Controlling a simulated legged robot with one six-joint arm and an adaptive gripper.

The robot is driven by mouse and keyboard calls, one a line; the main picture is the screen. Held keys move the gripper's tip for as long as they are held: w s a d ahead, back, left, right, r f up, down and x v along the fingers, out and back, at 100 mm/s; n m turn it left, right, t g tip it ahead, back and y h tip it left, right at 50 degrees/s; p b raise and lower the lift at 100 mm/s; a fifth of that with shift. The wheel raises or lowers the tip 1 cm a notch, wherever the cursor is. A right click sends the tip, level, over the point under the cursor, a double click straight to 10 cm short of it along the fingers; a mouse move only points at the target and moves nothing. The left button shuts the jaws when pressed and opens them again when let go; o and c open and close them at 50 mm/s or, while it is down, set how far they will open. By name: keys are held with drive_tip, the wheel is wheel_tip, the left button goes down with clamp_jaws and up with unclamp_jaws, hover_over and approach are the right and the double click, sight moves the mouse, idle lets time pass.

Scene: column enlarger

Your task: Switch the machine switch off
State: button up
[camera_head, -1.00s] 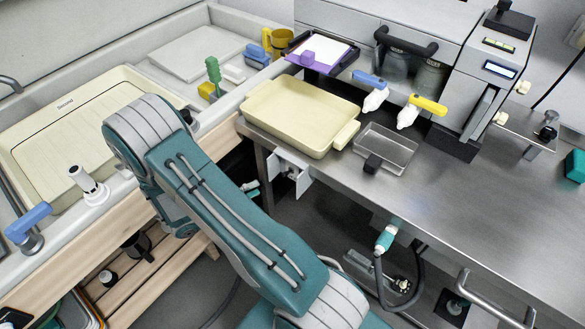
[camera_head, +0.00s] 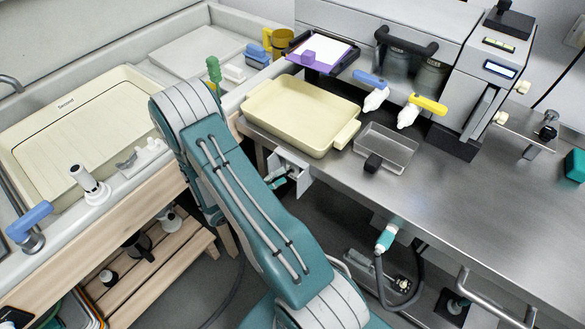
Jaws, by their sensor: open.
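The machine (camera_head: 455,60) stands at the back right of the steel bench, with a lit display (camera_head: 500,69) and a pale lever-like part (camera_head: 482,112) on its front. A pale box-like fitting (camera_head: 296,168) sits below the bench's front left edge; I cannot tell whether it holds the machine switch. My teal arm reaches up and bends away near the sink. Only a small teal part of my gripper (camera_head: 279,182) shows beside the fitting, low in front of the bench. The jaws are open, with nothing seen between them. Contact with the fitting cannot be made out.
A cream tray (camera_head: 300,130) and a clear tray (camera_head: 385,148) stand on the bench. Blue (camera_head: 370,80) and yellow (camera_head: 428,105) handles stick out from the machine. A hose (camera_head: 378,270) hangs below. The right of the bench top is mostly clear.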

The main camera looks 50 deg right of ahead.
drive_tip(key=shift+d+f, duration=0.1)
drive_tip(key=shift+f, duration=1.15)
drive_tip(key=shift+a+r, duration=0.2)
drive_tip(key=shift+a, duration=0.15)
idle(0.3)
drive_tip(key=shift+s+a, duration=0.15)
drive_tip(key=shift+a, duration=1.35)
drive_tip(key=shift+s+a, duration=0.15)
drive_tip(key=shift+a, duration=1.3)
drive_tip(key=v, duration=1.2)
